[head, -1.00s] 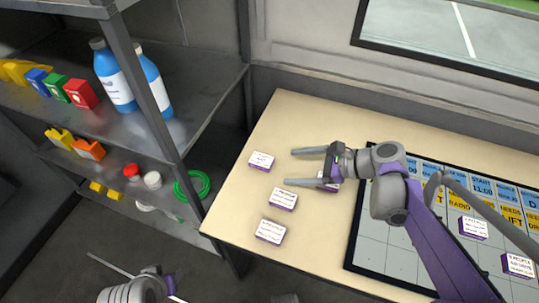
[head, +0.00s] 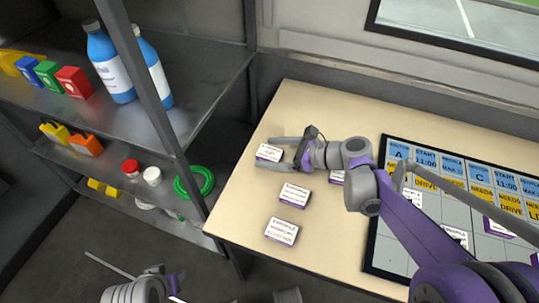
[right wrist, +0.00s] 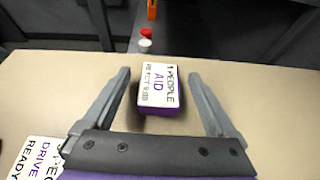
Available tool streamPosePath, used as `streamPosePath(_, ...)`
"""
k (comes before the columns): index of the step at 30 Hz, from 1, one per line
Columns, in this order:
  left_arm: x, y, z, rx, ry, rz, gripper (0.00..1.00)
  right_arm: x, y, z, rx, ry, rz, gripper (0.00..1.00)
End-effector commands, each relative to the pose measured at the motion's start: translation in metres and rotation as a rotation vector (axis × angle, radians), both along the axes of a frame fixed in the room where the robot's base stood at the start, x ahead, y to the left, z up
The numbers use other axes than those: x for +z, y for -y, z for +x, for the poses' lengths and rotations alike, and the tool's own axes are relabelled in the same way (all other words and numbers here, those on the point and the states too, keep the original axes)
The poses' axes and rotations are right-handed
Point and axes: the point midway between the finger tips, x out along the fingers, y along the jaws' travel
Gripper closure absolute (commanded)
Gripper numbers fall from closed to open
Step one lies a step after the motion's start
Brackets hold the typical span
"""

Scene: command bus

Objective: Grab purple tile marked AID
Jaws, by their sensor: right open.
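The purple tile marked AID (right wrist: 158,88) has a white top reading "1 PEOPLE AID" and purple sides. It lies flat on the table between the spread fingers of my right gripper (right wrist: 159,74). In the head view the tile (head: 268,153) is near the table's left side, and my right gripper (head: 265,152) has a finger on each side of it. The right gripper is open; whether either finger touches the tile cannot be told. My left arm (head: 135,291) shows at the bottom left, away from the table; its jaw state is unclear.
Similar purple tiles lie nearby: one (head: 294,193), another (head: 281,231), and one (head: 337,177) partly hidden by my right arm. A dark-framed board (head: 372,255) with blue and yellow labels covers the table's right side. A metal shelf (head: 205,90) with bottles stands left.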

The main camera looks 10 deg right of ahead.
Motion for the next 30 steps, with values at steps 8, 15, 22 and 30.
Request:
streamPosePath(8, -0.0013, 0.0, 0.0001, 0.0, 0.0, 0.0, 0.5, -0.0021, -0.0053, 0.0035, 0.0, 0.0, 0.0, 0.07)
streamPosePath(15, -0.0013, 0.0, 0.0001, 0.0, 0.0, 0.0, 0.5, -0.002, -0.0051, 0.0034, 0.0, 0.0, 0.0, 0.44)
streamPosePath(22, -0.0014, 0.0, 0.0001, 0.0, 0.0, 0.0, 0.5, -0.0019, -0.005, 0.0034, 0.0, 0.0, 0.0, 0.85)
streamPosePath(30, -0.0012, 0.0, 0.0001, 0.0, 0.0, 0.0, 0.5, -0.0016, -0.005, 0.0034, 0.0, 0.0, 0.0, 0.99)
